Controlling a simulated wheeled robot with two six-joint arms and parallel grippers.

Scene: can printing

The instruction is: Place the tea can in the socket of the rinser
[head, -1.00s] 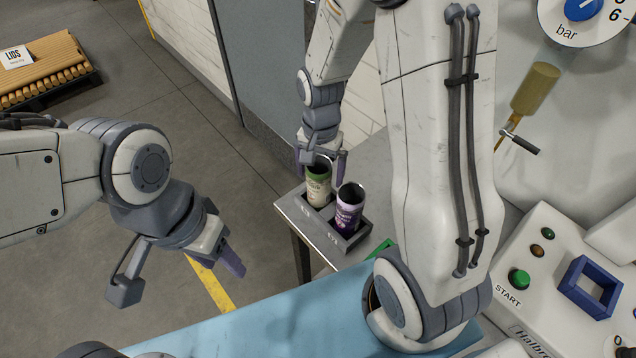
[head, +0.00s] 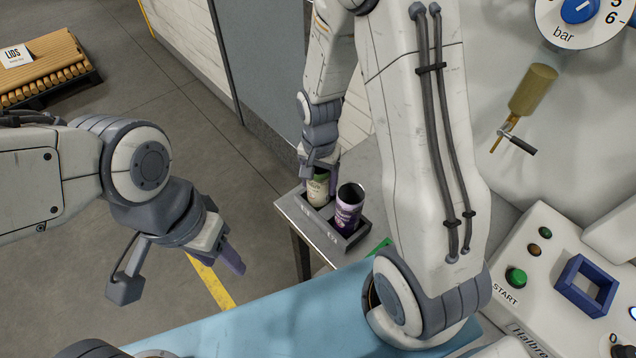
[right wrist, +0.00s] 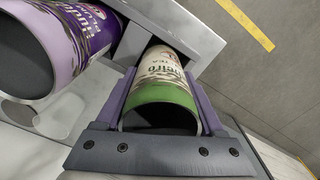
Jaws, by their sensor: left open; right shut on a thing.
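A cream can with a green rim (head: 317,191) stands in the left pocket of a grey two-pocket holder (head: 313,231). A blue square frame (head: 564,283), perhaps the rinser's socket, sits empty on the machine panel at the right. My left gripper (head: 182,274) is open and empty, over the floor at the left.
A purple can (head: 348,208) stands close beside, in the holder's other pocket. The holder sits on a grey table's corner.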

